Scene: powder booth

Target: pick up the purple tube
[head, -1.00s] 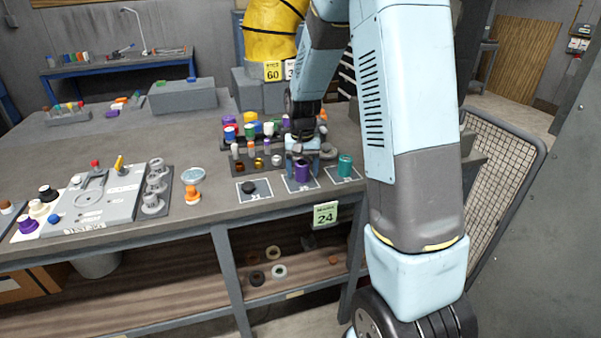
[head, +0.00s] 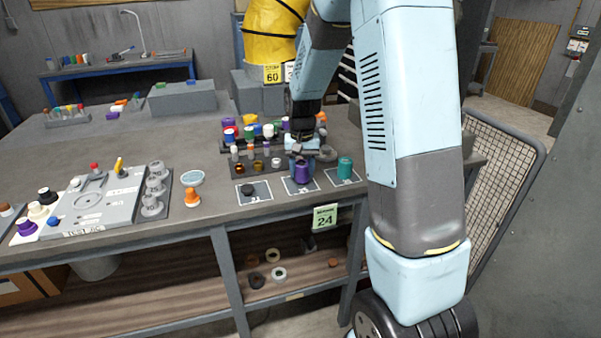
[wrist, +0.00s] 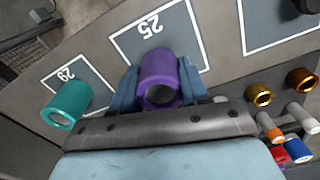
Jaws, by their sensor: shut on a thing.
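The purple tube (head: 302,173) stands on the square marked 25 near the bench's front edge. In the wrist view the purple tube (wrist: 161,75) sits between the two blue fingers of my gripper (wrist: 157,88), which is shut on it. In the head view my gripper (head: 301,155) comes down over the tube from above and covers its upper part. I cannot tell whether the tube's base touches the square.
A teal tube (head: 345,167) stands close on the right, also in the wrist view (wrist: 66,104). A black piece (head: 248,190) lies on the left square. A rack (head: 260,164) of several small tubes is behind. A grey test jig (head: 108,200) lies left.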

